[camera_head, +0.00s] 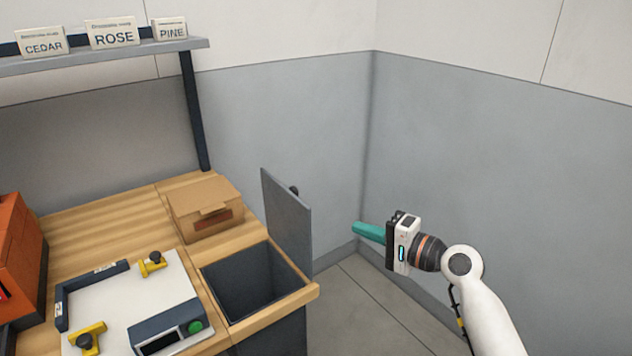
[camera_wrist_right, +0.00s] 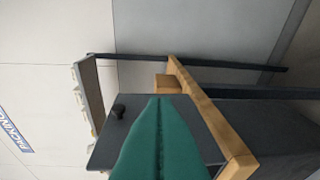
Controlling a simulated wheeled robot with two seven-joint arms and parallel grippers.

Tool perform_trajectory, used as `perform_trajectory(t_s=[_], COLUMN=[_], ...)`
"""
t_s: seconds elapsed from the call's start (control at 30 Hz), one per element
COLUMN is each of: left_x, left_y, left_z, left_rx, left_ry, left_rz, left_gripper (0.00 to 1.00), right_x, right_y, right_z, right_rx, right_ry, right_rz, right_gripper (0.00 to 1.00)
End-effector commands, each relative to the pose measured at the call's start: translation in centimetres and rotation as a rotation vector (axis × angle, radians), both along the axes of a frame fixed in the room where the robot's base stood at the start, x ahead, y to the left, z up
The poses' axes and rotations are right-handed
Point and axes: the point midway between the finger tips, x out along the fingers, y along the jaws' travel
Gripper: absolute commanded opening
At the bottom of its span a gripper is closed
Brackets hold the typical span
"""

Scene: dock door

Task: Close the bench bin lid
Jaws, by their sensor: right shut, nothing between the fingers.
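The bench bin (camera_head: 255,283) is a dark open box set into the right end of the wooden bench. Its grey lid (camera_head: 288,222) stands upright, hinged at the bin's right side, with a dark knob (camera_head: 295,190) on its outer face. My right gripper (camera_head: 357,228) has teal fingers that are shut and empty. It is in the air to the right of the lid, apart from it. In the right wrist view the lid (camera_wrist_right: 100,150) and its knob (camera_wrist_right: 118,111) show beyond the shut fingers (camera_wrist_right: 157,100). My left gripper is not in view.
A cardboard box (camera_head: 205,208) sits behind the bin. A white board fixture (camera_head: 135,305) with yellow clamps and a green button lies left of it. An orange case (camera_head: 18,255) stands at the far left. Grey walls meet behind; the floor right of the bench is clear.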

Motion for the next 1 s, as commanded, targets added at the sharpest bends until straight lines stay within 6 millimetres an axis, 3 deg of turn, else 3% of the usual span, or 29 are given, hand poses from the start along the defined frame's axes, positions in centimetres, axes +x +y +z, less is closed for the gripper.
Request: perform_trajectory(t_s=[0.03,0.1,0.2,0.47,0.73,1.0], left_x=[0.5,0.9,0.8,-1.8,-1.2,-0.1], left_y=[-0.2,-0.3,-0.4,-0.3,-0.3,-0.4], left_z=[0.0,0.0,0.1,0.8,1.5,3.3], left_rx=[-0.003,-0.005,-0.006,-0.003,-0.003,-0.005], left_ry=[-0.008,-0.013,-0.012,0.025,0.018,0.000], left_rz=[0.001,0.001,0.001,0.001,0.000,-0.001], left_gripper=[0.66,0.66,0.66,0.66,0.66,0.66], right_x=[0.5,0.9,1.3,3.9,7.5,5.3], right_y=[-0.1,-0.2,0.1,3.3,7.8,10.4], right_z=[2.1,3.8,4.9,5.2,5.2,5.2], right_rx=[0.053,0.105,0.139,0.144,0.142,0.140], right_ry=[-0.004,-0.001,0.001,0.002,0.002,0.001], right_rz=[0.007,0.016,0.023,0.023,0.024,0.022], right_gripper=[0.00,0.00,0.00,0.00,0.00,0.00])
